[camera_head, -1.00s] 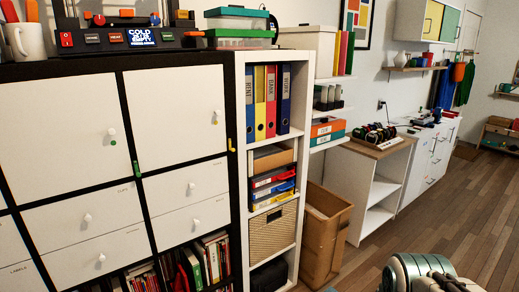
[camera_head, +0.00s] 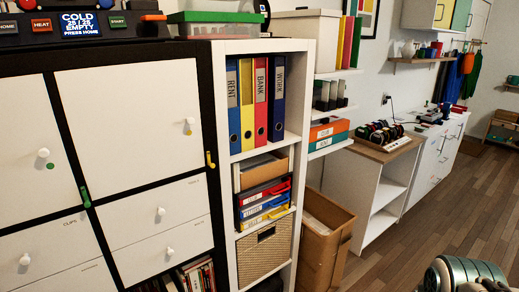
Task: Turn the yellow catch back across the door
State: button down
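The yellow catch (camera_head: 210,160) is a small piece on the black frame strip at the right edge of a white cabinet door (camera_head: 140,110). It looks roughly upright and sits beside the door, not clearly over it. The door looks shut and has a white knob (camera_head: 188,121) with a small yellow dot just below it. A teal and pale rounded part of my own arm shows at the bottom right, far from the catch. My gripper's fingers are not in view.
A green catch (camera_head: 85,197) sits on the frame to the left. A white shelf with binders (camera_head: 262,100) stands right beside the cabinet. A cardboard box (camera_head: 325,240) stands on the floor to its right. Wooden floor (camera_head: 410,240) is open further right.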

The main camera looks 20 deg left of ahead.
aim_at(212, 165)
jog(key=u, duration=0.2)
jog(key=i, duration=0.8)
jog(key=u, duration=0.75)
jog(key=i, duration=0.4)
jog(key=u, duration=0.3)
